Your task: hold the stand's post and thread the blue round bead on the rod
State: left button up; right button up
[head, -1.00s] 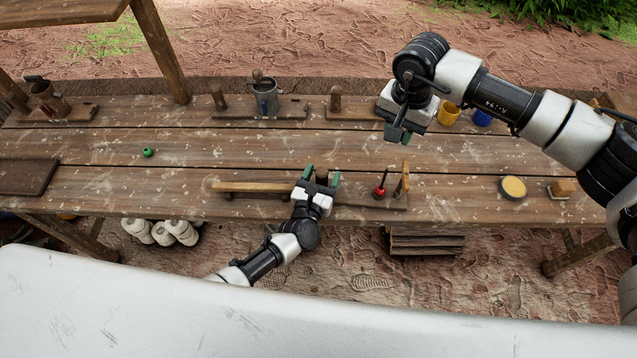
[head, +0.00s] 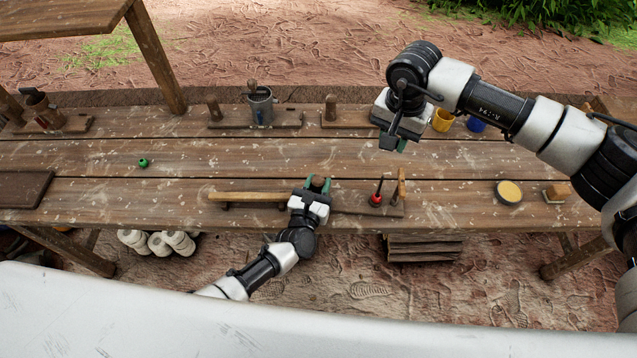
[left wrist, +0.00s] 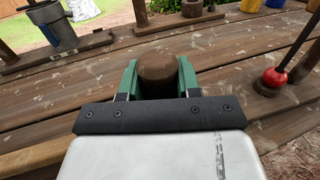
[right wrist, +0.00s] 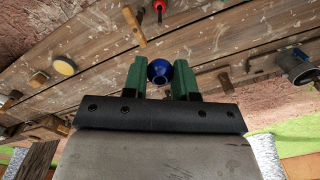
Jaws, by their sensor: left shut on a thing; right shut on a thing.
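The stand (head: 350,206) lies along the table's near edge. Its brown round-topped post (left wrist: 158,68) is between the green fingers of my left gripper (head: 318,181), which is shut on it. To the right of it on the stand, a thin dark rod (head: 380,184) stands upright with a red bead (head: 375,200) at its foot; both also show in the left wrist view. My right gripper (right wrist: 158,78) is shut on the blue round bead (right wrist: 159,71), above the table and farther back than the rod. The bead is hidden in the head view.
A green bead (head: 143,162) lies at the left. A yellow cup (head: 442,119) and blue cup (head: 476,124) stand near my right gripper. The middle planks are largely clear.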

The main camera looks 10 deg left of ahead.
notch_tip(320, 180, down, 6)
jog(key=shift+r, duration=0.1)
dwell(0.4)
jog(key=shift+f, duration=2.1)
jog(key=shift+f, duration=1.35)
jog(key=o, duration=1)
jog(key=shift+r, duration=0.15)
jog(key=shift+r, duration=2.85)
